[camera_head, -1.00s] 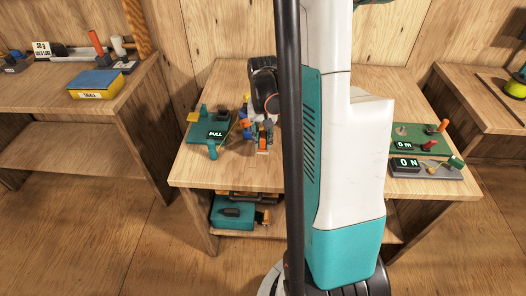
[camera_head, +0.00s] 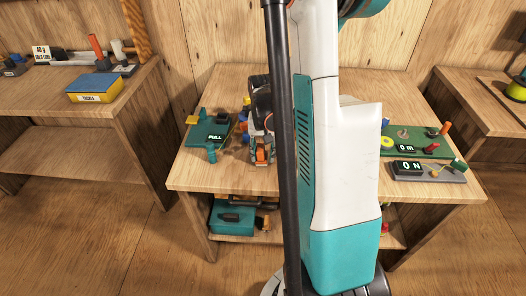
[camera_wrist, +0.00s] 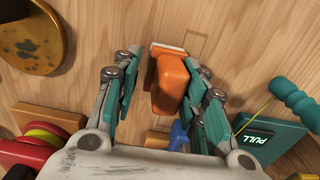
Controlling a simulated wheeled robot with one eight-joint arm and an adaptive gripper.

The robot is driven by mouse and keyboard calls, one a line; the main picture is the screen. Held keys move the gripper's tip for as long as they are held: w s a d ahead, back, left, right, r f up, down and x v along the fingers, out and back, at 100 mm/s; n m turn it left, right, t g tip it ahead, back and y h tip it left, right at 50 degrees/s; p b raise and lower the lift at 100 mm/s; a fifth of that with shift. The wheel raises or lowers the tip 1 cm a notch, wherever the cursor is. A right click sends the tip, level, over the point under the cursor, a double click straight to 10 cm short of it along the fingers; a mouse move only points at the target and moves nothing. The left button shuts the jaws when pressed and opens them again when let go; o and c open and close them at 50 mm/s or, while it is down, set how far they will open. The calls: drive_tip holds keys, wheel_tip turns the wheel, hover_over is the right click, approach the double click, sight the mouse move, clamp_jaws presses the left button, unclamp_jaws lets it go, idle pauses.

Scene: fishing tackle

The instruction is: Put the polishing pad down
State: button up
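The polishing pad appears to be the orange block with a pale base edge (camera_wrist: 171,82) in the wrist view, at the wooden table top. My gripper (camera_wrist: 168,75) has its two teal-padded fingers on either side of the block, with narrow gaps between pads and block. In the head view my gripper (camera_head: 260,150) is low over the left-middle of the table, largely hidden behind my arm and column. Whether the block's base rests fully on the wood is hard to tell.
A green board with a PULL display (camera_head: 215,138) stands left of my gripper. A blue object (camera_wrist: 180,135) lies close to the right finger. A green board (camera_head: 428,145) and a grey unit with a lit display (camera_head: 425,170) sit at the table's right. A faint square outline (camera_wrist: 197,45) marks the wood.

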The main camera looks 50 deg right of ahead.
sight(263, 147)
drive_tip(key=shift+r, duration=0.15)
wheel_tip(263, 147, up, 12)
drive_tip(key=p, duration=0.4)
drive_tip(key=shift+p, duration=0.4)
